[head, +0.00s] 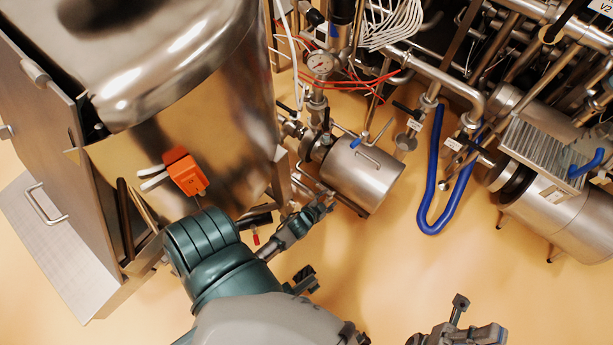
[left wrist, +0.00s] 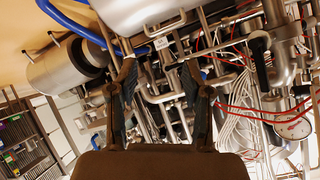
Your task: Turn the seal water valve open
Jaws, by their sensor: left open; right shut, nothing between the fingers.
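My left gripper (head: 322,203) is beside the lower left of the steel pump motor (head: 362,178) in the head view. It is open and empty; its two spread fingers also show in the left wrist view (left wrist: 163,78). I cannot tell for sure which valve is the seal water valve. A small blue handle (head: 355,142) is at the top of the motor, beyond the gripper. A black lever (head: 326,118) stands by the pipework left of the motor; a black-handled valve (left wrist: 261,60) shows in the left wrist view. My right gripper (head: 460,312) is shut and empty, low in the head view.
A large steel hopper (head: 190,90) with an orange device (head: 184,171) stands close on the left. A pressure gauge (head: 320,63), red and white cables and dense pipes crowd the back. A blue hose (head: 429,222) hangs right of the motor. The floor in front is clear.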

